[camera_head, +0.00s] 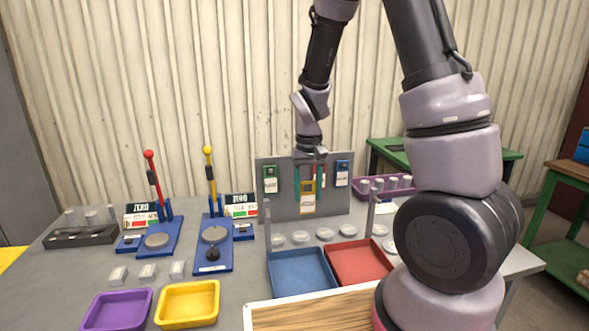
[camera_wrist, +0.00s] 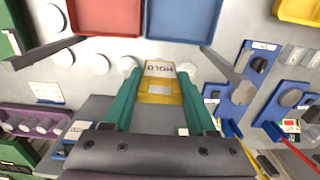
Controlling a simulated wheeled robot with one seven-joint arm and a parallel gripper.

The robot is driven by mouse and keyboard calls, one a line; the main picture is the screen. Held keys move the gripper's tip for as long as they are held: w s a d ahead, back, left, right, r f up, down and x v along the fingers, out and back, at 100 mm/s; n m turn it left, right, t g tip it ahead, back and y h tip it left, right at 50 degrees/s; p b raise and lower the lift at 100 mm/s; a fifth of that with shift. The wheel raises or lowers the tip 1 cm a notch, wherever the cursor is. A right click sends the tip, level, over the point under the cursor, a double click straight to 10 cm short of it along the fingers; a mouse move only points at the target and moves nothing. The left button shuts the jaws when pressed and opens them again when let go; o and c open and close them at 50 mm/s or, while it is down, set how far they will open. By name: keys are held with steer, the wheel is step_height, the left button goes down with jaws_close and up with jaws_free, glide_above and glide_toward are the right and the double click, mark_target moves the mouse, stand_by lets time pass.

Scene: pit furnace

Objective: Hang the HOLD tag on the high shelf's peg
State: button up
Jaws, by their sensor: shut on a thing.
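The yellow HOLD tag (camera_head: 308,202) is in front of the upright grey panel (camera_head: 287,207), between a green tag (camera_head: 270,179) and a blue tag (camera_head: 342,173). My gripper (camera_head: 308,184) points down there, its two teal fingers on either side of the HOLD tag. In the wrist view the tag (camera_wrist: 160,87) sits between the fingertips of my gripper (camera_wrist: 158,76), its lettering upside down. Whether the tag touches the panel or hangs from it I cannot tell. I cannot make out a high shelf or its peg in either view.
Blue (camera_head: 300,270) and red (camera_head: 360,260) trays lie in front of the panel, with thin upright posts (camera_head: 267,225) near them. Lever stands with red (camera_head: 149,155) and yellow (camera_head: 208,150) knobs are to the left. A purple rack (camera_head: 375,190) stands right of the panel.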

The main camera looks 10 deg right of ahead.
steer(key=w, duration=1.6)
steer(key=shift+w+d+f, duration=0.1)
steer(key=shift+w+f, duration=0.2)
steer(key=shift+f, duration=0.05)
steer(key=shift+w+f, duration=0.2)
steer(key=shift+f, duration=0.15)
steer(key=shift+f, duration=0.1)
steer(key=o, duration=1.3)
steer(key=shift+o, duration=0.2)
